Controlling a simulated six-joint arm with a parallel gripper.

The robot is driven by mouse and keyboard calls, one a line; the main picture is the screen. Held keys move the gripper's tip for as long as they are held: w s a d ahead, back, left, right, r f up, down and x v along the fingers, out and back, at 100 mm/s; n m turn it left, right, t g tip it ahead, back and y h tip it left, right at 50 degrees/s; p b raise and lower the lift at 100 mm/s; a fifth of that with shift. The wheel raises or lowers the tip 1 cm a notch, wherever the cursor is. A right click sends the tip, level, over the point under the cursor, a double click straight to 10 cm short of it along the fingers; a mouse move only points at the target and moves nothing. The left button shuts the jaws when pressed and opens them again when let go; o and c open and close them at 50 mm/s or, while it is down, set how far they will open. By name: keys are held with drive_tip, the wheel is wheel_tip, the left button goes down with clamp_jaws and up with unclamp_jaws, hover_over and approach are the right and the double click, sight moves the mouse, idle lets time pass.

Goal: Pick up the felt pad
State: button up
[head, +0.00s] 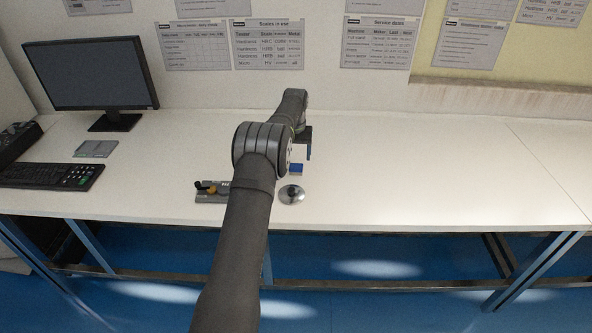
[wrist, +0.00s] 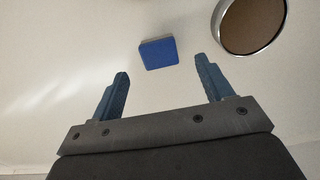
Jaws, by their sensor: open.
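The felt pad is a small blue square block (wrist: 159,53) lying on the white table, and it also shows in the head view (head: 296,169). In the wrist view it lies beyond and between my fingertips, apart from both. My gripper (wrist: 159,68) is open and empty, with two blue fingers spread wide. In the head view my gripper (head: 308,152) is above the table just behind the pad, partly hidden by my own arm.
A round metal-rimmed dish (head: 291,194) stands close in front of the pad; its brown inside shows in the wrist view (wrist: 252,22). A grey holder with small tools (head: 212,191) is left of my arm. A monitor (head: 92,75) and keyboard (head: 48,175) are at far left. The right tabletop (head: 450,170) is clear.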

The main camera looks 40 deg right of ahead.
sight(296, 166)
wheel_tip(296, 166, down, 5)
drive_tip(key=shift+d+f, duration=0.1)
drive_tip(key=shift+d, duration=0.05)
drive_tip(key=c, duration=1.1)
drive_tip(key=shift+r, duration=0.2)
wheel_tip(296, 166, up, 4)
drive_tip(key=shift+r, duration=0.1)
drive_tip(key=s+r, duration=0.2)
drive_tip(key=s, duration=0.2)
drive_tip(key=s+d+r, duration=0.1)
drive_tip(key=s+r, duration=0.1)
drive_tip(key=s, duration=0.1)
drive_tip(key=s+r, duration=0.2)
drive_tip(key=s, duration=0.2)
drive_tip(key=shift+s+d+r, duration=0.3)
drive_tip(key=shift+d, duration=0.05)
